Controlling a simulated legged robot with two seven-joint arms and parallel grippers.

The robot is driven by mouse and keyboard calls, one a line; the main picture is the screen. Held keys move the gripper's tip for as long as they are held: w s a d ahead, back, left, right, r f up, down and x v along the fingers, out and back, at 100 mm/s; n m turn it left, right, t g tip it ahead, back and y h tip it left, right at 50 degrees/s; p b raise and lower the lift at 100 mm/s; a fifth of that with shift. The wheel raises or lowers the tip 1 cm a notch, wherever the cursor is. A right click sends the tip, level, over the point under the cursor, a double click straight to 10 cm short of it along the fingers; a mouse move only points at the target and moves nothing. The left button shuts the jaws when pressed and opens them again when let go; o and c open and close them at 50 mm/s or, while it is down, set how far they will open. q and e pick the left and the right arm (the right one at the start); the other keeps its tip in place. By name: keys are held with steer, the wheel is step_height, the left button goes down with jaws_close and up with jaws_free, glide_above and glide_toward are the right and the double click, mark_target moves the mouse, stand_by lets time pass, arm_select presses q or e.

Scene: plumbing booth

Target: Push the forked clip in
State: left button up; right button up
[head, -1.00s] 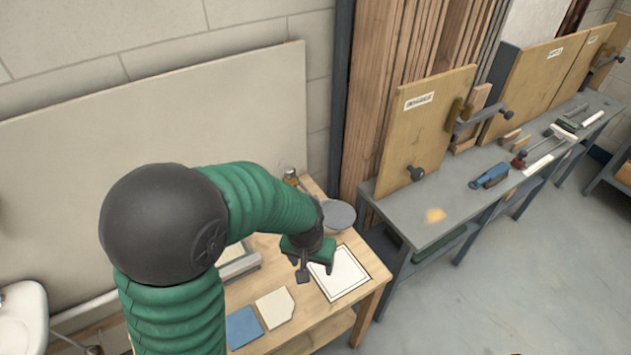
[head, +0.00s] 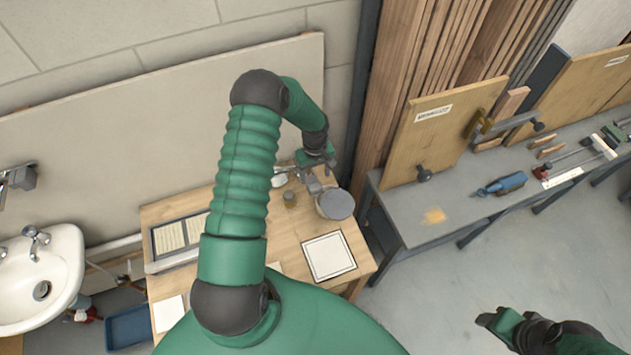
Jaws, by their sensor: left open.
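My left gripper (head: 322,178) is open above the back right part of the wooden table (head: 296,222), close to a grey-lidded round tub (head: 335,204). I see nothing between its fingers. My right gripper (head: 490,322) is at the lower right, over the bare floor; its fingers are too small and dark to read. I cannot make out the forked clip. Some plumbing with red and blue parts (head: 84,308) shows under the white sink (head: 40,275) at the left, too small to tell details.
A white framed square (head: 328,257) and a small jar (head: 290,199) are on the table. A blue tray (head: 128,327) lies on the floor left of it. A grey bench (head: 410,215) with tools stands at the right. The floor between is clear.

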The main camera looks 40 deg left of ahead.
mark_target(315, 185)
arm_select(q)
steer(key=f, duration=0.4)
steer(key=f+p, duration=0.1)
steer(key=f, duration=0.1)
steer(key=shift+w, duration=0.35)
steer(key=shift+s+a+f, duration=0.15)
steer(key=shift+s+f, duration=0.15)
steer(key=shift+f, duration=0.35)
steer(key=shift+w, duration=0.2)
steer(key=c, duration=0.5)
jaws_close()
